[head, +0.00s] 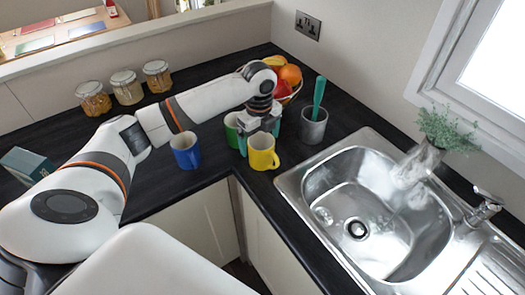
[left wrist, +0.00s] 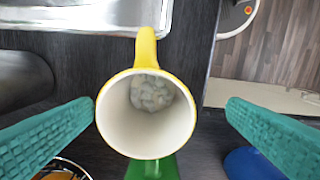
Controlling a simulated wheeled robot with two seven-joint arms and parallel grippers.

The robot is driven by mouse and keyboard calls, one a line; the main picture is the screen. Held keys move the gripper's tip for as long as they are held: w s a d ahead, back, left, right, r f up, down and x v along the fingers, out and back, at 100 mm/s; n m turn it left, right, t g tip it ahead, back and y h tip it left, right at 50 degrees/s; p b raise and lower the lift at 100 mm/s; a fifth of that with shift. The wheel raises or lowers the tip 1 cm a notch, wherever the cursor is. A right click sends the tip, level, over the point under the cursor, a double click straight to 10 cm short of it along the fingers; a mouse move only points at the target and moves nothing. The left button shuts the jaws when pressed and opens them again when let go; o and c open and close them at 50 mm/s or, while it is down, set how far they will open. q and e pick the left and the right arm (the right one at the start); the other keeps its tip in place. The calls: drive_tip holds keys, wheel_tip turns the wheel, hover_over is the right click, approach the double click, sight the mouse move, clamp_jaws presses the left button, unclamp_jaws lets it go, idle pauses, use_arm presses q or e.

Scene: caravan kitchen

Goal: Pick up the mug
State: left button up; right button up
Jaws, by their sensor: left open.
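A yellow mug (head: 262,155) stands upright on the dark worktop near its inner corner, beside the sink. In the left wrist view the yellow mug (left wrist: 119,134) is seen from above, with its handle at the top and something pale and lumpy at its bottom. My left gripper (head: 260,132) is open over it, with one teal finger on each side and gaps to the rim. A green mug (head: 232,130) stands just behind, partly hidden by the gripper. A blue mug (head: 186,154) stands to the left. My right gripper is not in view.
A grey pot with a teal-handled utensil (head: 312,124) and a fruit bowl (head: 288,82) stand behind the mugs. The steel sink (head: 296,178) is at right. Several jars (head: 127,88) line the back left.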

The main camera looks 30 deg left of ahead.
use_arm(q)
drive_tip(key=shift+w+f, duration=0.2)
drive_tip(key=shift+f, duration=0.6)
drive_tip(key=f, duration=0.1)
drive_tip(key=f+p, duration=0.1)
drive_tip(key=f, duration=0.1)
drive_tip(key=f+p, duration=0.1)
drive_tip(key=shift+w+f, duration=0.15)
drive_tip(key=shift+w, duration=0.2)
drive_tip(key=shift+f, duration=0.45)
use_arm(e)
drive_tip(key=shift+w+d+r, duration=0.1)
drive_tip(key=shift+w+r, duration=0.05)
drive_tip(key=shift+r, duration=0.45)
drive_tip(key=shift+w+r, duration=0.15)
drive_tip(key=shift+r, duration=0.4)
use_arm(q)
drive_tip(key=shift+c, duration=0.2)
drive_tip(key=shift+r, duration=0.1)
drive_tip(key=c, duration=1.2)
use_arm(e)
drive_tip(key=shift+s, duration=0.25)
